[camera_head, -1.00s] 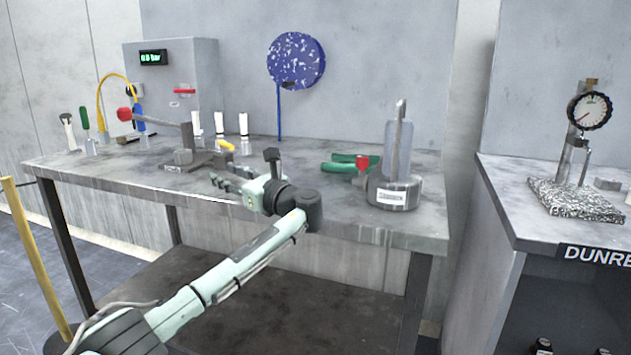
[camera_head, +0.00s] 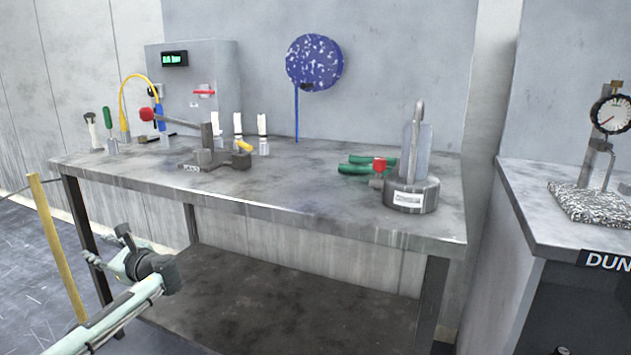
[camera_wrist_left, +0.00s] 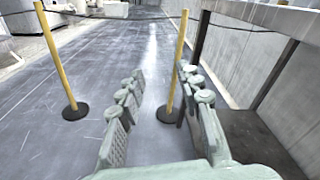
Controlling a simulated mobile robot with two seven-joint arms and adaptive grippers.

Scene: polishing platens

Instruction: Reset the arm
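My left gripper (camera_head: 103,249) is in front of the workbench (camera_head: 330,212), at the lower left of the head view, below the bench top and clear of it. In the left wrist view its two fingers (camera_wrist_left: 155,105) stand apart with nothing between them, only grey floor behind. My left arm comes in from the bottom left corner. My right gripper is in neither view.
On the bench stand a lever tool with a red knob (camera_head: 205,157), white-capped bottles (camera_head: 263,134), green tubing (camera_head: 356,165) and a round metal vessel (camera_head: 411,195). A yellow post (camera_head: 58,250) stands close by my left gripper. A granite block with dial gauge (camera_head: 590,203) is on the right bench.

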